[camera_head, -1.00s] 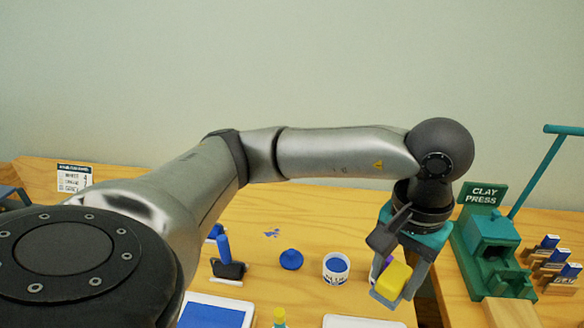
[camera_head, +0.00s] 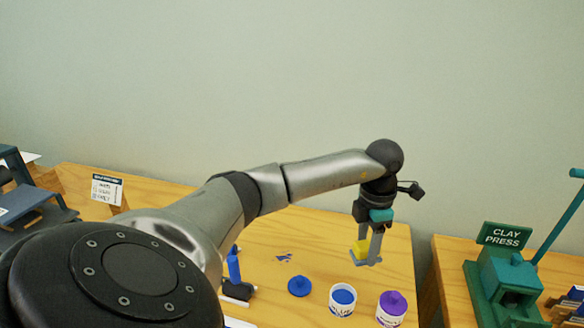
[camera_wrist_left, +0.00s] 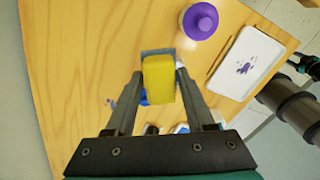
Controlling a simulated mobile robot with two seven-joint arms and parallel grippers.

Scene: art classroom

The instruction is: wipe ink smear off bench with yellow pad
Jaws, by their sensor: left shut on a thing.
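The ink smear (camera_head: 284,257) is a small patch of blue-purple marks on the wooden bench (camera_head: 325,235). My left gripper (camera_head: 367,256) is shut on the yellow pad (camera_head: 360,248), to the right of the smear in the head view. In the left wrist view the yellow pad (camera_wrist_left: 159,80) sits between the fingertips, with a grey-blue part behind it. A bit of blue-purple marking (camera_wrist_left: 110,102) shows beside one finger. I cannot tell whether the pad touches the bench. My right gripper is not clearly in view.
A blue lump (camera_head: 299,286), a jar of blue ink (camera_head: 343,300) and a purple-topped jar (camera_head: 392,306) stand in front of the gripper. A blue-handled roller (camera_head: 235,270) stands left. The green clay press (camera_head: 500,278) is on another bench, across a gap. A white tray (camera_wrist_left: 232,76) holds purple marks.

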